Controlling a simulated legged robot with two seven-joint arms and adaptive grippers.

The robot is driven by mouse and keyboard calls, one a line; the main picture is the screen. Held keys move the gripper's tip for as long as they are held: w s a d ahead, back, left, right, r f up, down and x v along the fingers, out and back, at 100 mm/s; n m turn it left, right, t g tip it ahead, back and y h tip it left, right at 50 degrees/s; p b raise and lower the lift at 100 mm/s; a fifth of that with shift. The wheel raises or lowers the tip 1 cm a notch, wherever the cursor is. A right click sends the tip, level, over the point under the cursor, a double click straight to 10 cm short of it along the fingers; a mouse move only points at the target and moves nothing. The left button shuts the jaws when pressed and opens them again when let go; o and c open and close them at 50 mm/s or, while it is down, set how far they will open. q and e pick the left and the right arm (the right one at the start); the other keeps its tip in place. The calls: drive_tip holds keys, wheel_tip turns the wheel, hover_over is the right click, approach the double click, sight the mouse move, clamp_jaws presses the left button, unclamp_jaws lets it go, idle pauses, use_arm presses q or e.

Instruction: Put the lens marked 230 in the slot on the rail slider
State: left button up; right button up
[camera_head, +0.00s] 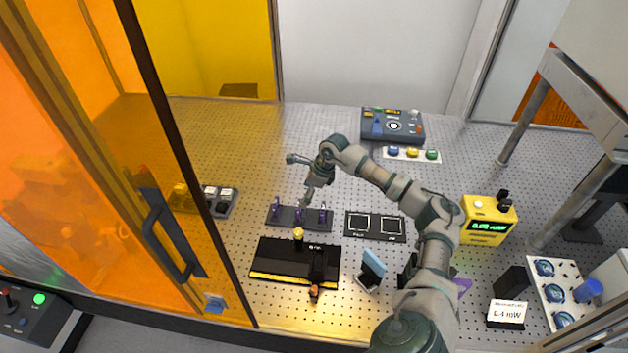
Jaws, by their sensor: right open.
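A dark rack (285,222) on the perforated table holds several small upright purple pieces, which look like the lenses. Their markings are too small to read, so I cannot tell which is 230. My right gripper (307,197) is open and points down over the middle of the rack, close to the purple pieces. I cannot tell if it touches one. In front of the rack is a black rail unit (275,261) with a yellow front edge and a yellow knob. A dark slider (317,266) seems to sit at its right end; its slot is not clear. My left gripper is out of view.
A black plate with two white-framed squares (376,226) lies right of the rack. A tilted blue plate (373,264) stands in front of it, and a yellow meter (488,220) stands farther right. An orange panel door (95,190) bounds the left side.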

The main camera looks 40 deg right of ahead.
drive_tip(key=x, duration=0.6)
drive_tip(key=shift+w+f+p, duration=0.2)
drive_tip(key=shift+f+p, duration=0.1)
drive_tip(key=shift+f, duration=0.05)
drive_tip(key=shift+a, duration=0.1)
drive_tip(key=c, duration=1.2)
drive_tip(key=shift+c, duration=0.2)
drive_tip(key=shift+r, duration=0.15)
drive_tip(key=shift+r+p, duration=1.95)
drive_tip(key=shift+r, duration=1.05)
